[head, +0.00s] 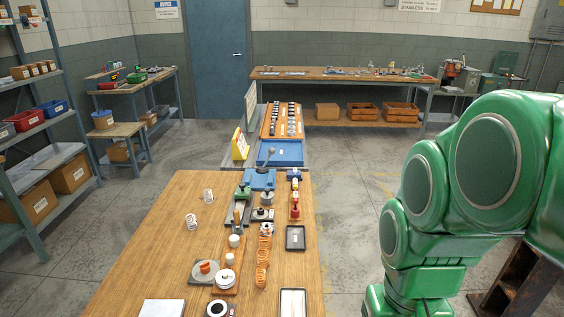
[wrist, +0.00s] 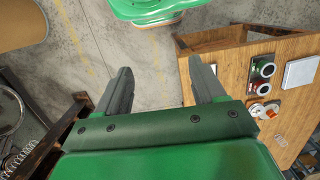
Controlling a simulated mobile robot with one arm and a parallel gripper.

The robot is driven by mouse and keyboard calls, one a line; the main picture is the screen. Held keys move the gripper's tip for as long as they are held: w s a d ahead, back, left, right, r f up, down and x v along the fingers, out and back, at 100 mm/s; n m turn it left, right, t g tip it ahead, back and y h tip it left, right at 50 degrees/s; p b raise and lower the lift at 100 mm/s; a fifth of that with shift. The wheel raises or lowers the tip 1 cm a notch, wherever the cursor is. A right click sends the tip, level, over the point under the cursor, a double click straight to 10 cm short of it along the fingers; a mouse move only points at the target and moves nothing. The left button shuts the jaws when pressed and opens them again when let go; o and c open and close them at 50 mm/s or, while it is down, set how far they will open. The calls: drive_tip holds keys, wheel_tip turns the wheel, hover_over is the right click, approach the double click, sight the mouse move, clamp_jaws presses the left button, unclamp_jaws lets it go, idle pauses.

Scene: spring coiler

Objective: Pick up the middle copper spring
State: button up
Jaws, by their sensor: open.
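Copper-orange coils (head: 263,262) lie in a line running away from me on the right half of the wooden bench in the head view. They look like springs end to end, but I cannot tell where one stops and another starts, so the middle one is not distinct. My gripper (wrist: 158,76) shows in the wrist view with its two dark fingers spread apart and nothing between them. It is over the concrete floor, to the left of a wooden bench corner. The gripper is outside the head view, where only my green arm shows at the right. No copper spring is clear in the wrist view.
The wooden bench (head: 150,235) holds a grey disc plate (head: 199,277) with a small copper piece, pale coils (head: 191,221), a black tray (head: 295,238), a white-lined tray (head: 293,303) and a blue vise (head: 261,179). The bench's left part is clear. Floor is open beside it.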

drive_tip(key=w+a+m+y, duration=0.4)
drive_tip(key=w+a, duration=0.5)
drive_tip(key=m+t+y, duration=0.5)
drive_tip(key=m+y, duration=0.4)
drive_tip(key=m, duration=0.8)
hover_over(262, 257)
drive_tip(key=w+d, duration=0.2)
drive_tip(key=d, duration=0.3)
drive_tip(key=shift+n, duration=0.3)
drive_tip(key=f, duration=2.1)
drive_tip(key=shift+s+d+f, duration=0.15)
drive_tip(key=shift+s+f, duration=0.15)
drive_tip(key=shift+s, duration=0.1)
drive_tip(key=shift+f, duration=0.35)
drive_tip(key=shift+x, duration=1.4)
drive_tip(key=a+f, duration=0.1)
drive_tip(key=a, duration=0.2)
drive_tip(key=shift+f, duration=0.4)
drive_tip(key=shift+x, duration=0.8)
